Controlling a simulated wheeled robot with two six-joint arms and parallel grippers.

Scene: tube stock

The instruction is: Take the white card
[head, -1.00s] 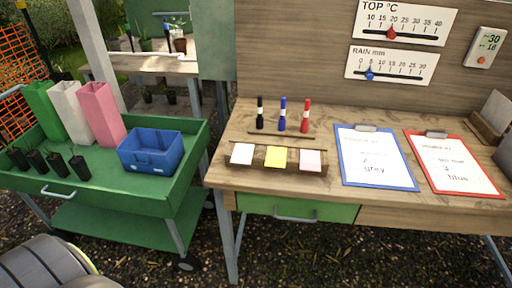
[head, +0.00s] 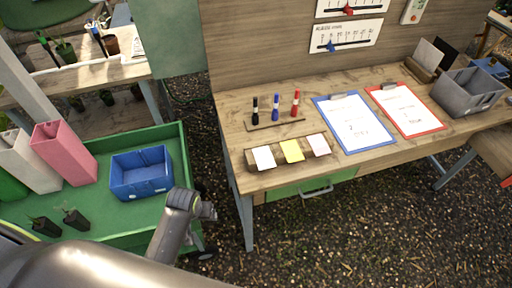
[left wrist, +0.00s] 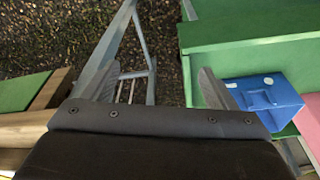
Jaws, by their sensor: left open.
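The white card (head: 264,157) is the leftmost of three cards in a wooden holder (head: 293,163) near the front left of the wooden bench. A yellow card (head: 292,151) and a pale pink card (head: 318,145) sit to its right. My left arm comes in from the lower left in the head view, ending beside the green cart, left of and lower than the bench. In the left wrist view my left gripper (left wrist: 155,88) is open and empty, with ground and metal legs between its fingers. The white card does not show there. My right gripper is not in view.
A blue bin (head: 141,173) stands on the green cart (head: 104,215) at left, beside tall boxes. Black, blue and red markers stand behind the cards. Blue and red clipboards (head: 353,123) lie to their right, then a grey bin (head: 468,92). A gap separates cart and bench.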

